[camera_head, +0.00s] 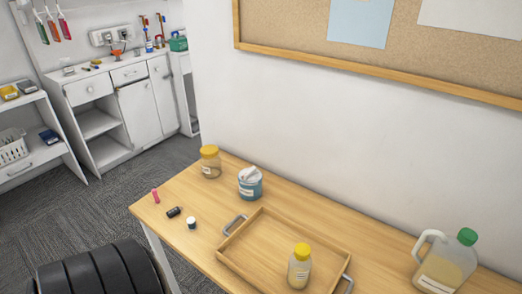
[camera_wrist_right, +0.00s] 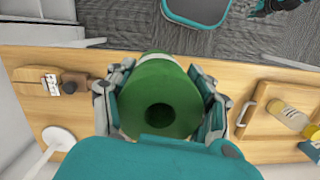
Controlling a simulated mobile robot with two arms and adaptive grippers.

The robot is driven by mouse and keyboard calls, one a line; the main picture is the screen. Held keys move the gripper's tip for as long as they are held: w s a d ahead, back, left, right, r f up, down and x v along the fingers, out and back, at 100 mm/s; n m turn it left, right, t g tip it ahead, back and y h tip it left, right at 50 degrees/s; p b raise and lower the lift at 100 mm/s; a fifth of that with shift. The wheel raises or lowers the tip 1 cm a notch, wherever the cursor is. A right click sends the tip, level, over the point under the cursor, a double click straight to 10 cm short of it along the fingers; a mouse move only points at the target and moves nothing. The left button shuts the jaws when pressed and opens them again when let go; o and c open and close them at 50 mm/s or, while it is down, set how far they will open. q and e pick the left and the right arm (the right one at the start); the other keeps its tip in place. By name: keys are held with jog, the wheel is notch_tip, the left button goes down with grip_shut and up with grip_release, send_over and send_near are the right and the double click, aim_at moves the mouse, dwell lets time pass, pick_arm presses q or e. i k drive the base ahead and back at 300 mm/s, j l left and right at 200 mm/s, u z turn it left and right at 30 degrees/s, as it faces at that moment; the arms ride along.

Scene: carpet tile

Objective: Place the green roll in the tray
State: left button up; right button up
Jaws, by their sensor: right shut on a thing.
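The green roll (camera_wrist_right: 160,100) is a thick green ring with a dark hole, seen end-on in the right wrist view. My right gripper (camera_wrist_right: 162,103) is shut on it, one finger on each side, over the table. The wooden tray (camera_head: 234,257) with metal handles lies on the table in the head view; its edge also shows to the right of the roll in the wrist view (camera_wrist_right: 252,118). A yellow-capped bottle (camera_head: 299,266) stands in the tray. The roll and right gripper are outside the head view. A teal and dark part at the wrist view's top right may be my left gripper.
A jug with a green cap (camera_head: 446,263) stands right of the tray. A yellow-lidded jar (camera_head: 210,163), a blue tub (camera_head: 250,186) and small items are left and behind it. A wall with a corkboard (camera_head: 420,50) is behind the table. The tray's left part is bare.

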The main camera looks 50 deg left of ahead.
aim_at(264, 247)
jog(key=j+u, duration=0.9)
jog(key=j, duration=0.7)
jog(key=i, duration=0.05)
